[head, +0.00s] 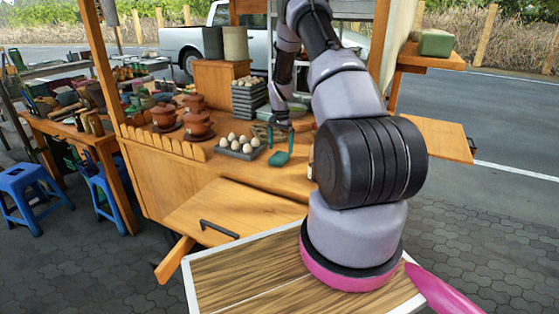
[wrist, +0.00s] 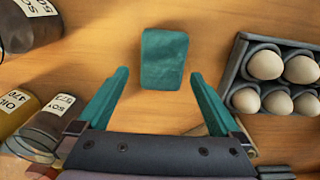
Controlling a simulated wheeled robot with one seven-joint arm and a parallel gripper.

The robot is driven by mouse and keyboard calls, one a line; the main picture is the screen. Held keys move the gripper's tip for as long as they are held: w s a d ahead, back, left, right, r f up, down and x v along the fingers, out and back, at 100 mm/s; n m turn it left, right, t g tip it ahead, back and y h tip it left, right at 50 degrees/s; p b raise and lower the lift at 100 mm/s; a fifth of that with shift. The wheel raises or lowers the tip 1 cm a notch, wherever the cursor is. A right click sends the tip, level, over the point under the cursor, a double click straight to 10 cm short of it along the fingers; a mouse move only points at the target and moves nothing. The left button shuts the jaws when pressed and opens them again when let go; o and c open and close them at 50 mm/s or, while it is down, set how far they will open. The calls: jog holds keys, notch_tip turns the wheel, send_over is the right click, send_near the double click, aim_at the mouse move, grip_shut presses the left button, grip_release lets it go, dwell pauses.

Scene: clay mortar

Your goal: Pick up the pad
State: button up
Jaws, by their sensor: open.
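The pad is a small teal-green rectangular block (wrist: 163,60) lying flat on the wooden counter in the wrist view. In the head view it is a small green patch (head: 279,159) just below my gripper. My gripper (wrist: 160,82) has two teal fingers spread wide apart, with nothing between them. In the wrist view the pad lies just ahead of the fingertips, roughly centred between them. In the head view my gripper (head: 280,147) points down at the counter near the pad. I cannot tell the exact height of the fingertips above the counter.
A tray of eggs (wrist: 275,85) lies right of the pad in the wrist view; it also shows in the head view (head: 239,148). Labelled bottles (wrist: 40,120) lie at the left of the wrist view. Clay pots (head: 198,124) stand farther left. Bare wood surrounds the pad.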

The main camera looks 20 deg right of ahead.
aim_at(279, 155)
jog(key=f, duration=0.5)
jog(key=shift+a, duration=0.25)
jog(key=c, duration=1.3)
notch_tip(279, 155, up, 10)
jog(key=shift+r, duration=0.1)
